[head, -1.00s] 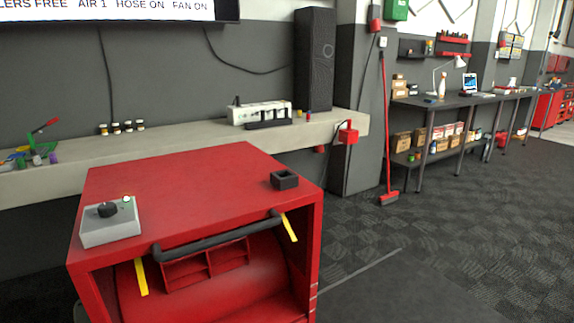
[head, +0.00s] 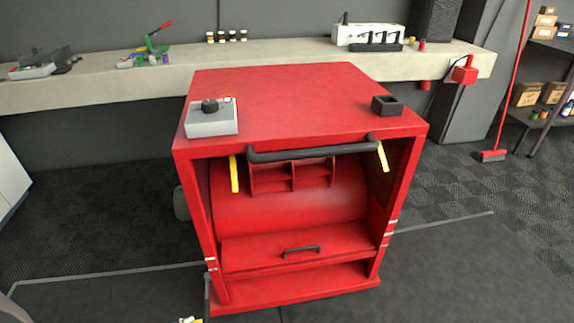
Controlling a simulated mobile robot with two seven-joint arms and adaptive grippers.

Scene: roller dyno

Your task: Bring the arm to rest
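Neither of my grippers shows in the head view, and I cannot see what state they are in. The red roller dyno (head: 330,85) stands in front of me, with its red roller drum (head: 290,205) inside the open front. A grey control box with a black knob (head: 211,119) sits on its top at the left. A small black open holder (head: 387,106) sits on the top at the right. A black bar handle (head: 310,151) runs along the front edge, with a yellow strip near each end.
A pale bench (head: 110,90) runs along the wall behind, with small jars, tools and a white rack (head: 365,35) on it. A red broom (head: 492,156) stands at the right. A small yellow and white thing (head: 190,320) is cut off at the bottom edge. The floor right of the dyno is clear.

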